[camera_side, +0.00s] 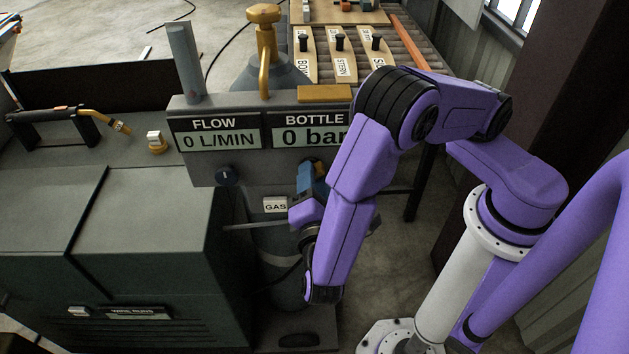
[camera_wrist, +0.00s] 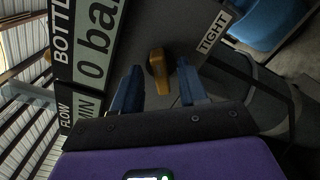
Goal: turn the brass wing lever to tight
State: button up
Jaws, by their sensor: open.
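The brass wing lever (camera_wrist: 158,72) shows in the wrist view on the dark panel face, below the bottle display in the panel's own layout. It lies between the two blue fingers of my gripper (camera_wrist: 157,88), with a gap visible on each side. The white TIGHT label (camera_wrist: 213,32) is up and to the right of the lever, apart from it. In the side view my gripper (camera_side: 311,180) is at the panel's lower right, under the bottle display. There the arm and gripper hide most of the lever. My gripper is open; no contact with the lever can be made out.
The grey panel (camera_side: 200,174) carries a flow display (camera_side: 217,140) reading 0 L/MIN and a bottle display (camera_side: 310,138) reading 0 bar. A dark knob (camera_side: 228,176) and a GAS label (camera_side: 275,205) are left of my gripper. A dark cabinet (camera_side: 140,225) stands at left.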

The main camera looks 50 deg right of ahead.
grip_shut()
jog(key=shift+m, duration=0.3)
jog(key=shift+f+m, duration=0.15)
jog(key=shift+m, duration=2.75)
grip_release()
